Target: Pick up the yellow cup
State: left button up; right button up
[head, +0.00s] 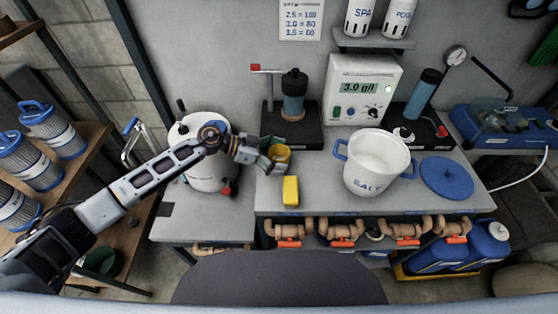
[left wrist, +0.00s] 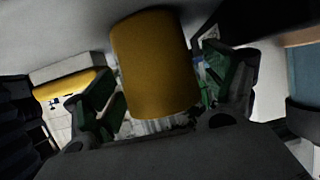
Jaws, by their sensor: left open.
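The yellow cup (head: 281,154) stands on the grey bench, left of the white salt bucket. My left gripper (head: 268,157) is at the cup's left side in the head view, its fingers open. In the left wrist view the cup (left wrist: 154,62) fills the space between and beyond the two green-padded fingers (left wrist: 160,88). One finger is on each side of the cup; I cannot tell whether either touches it. My right gripper does not show.
A yellow block (head: 290,191) lies in front of the cup. A dark stand (head: 291,128) is behind it. The white salt bucket (head: 376,165) and blue lid (head: 447,177) are to the right. A white canister (head: 207,176) stands under my left forearm. Pipes with orange valves (head: 343,230) run below the bench front.

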pick_arm(q)
jog(key=shift+c, duration=0.3)
jog(key=c, duration=1.1)
jog(key=shift+r, duration=0.1)
jog(key=shift+r, duration=4.95)
